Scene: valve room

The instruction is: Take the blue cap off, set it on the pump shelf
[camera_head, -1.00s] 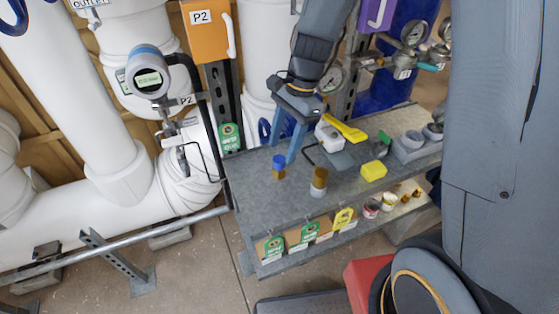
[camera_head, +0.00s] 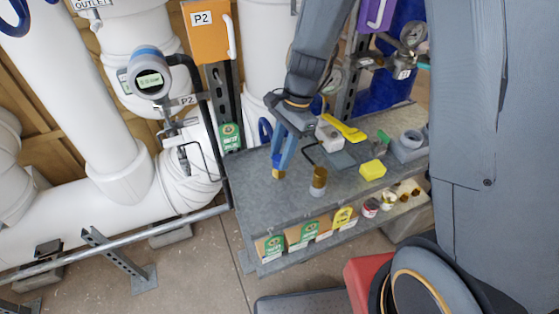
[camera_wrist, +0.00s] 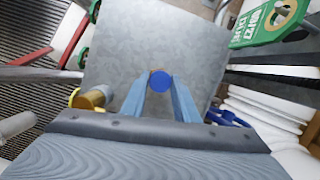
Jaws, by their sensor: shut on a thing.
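The blue cap (camera_head: 276,159) sits on top of a short brass-coloured piece (camera_head: 279,174) on the grey metal shelf (camera_head: 258,195), near its left side. My gripper (camera_head: 282,160) reaches down from above and is shut on the blue cap, partly hiding it. In the wrist view the round blue top of the cap (camera_wrist: 160,81) shows between my two blue fingertips (camera_wrist: 160,84). Whether the cap is clear of the brass piece cannot be told.
A grey cylinder with a brass top (camera_head: 318,180) stands just right of my gripper. A yellow block (camera_head: 372,170), a white-and-yellow tool (camera_head: 340,130) and grey cups (camera_head: 409,146) lie further right. Tagged boxes (camera_head: 305,235) are on the lower level. The shelf's front left is bare.

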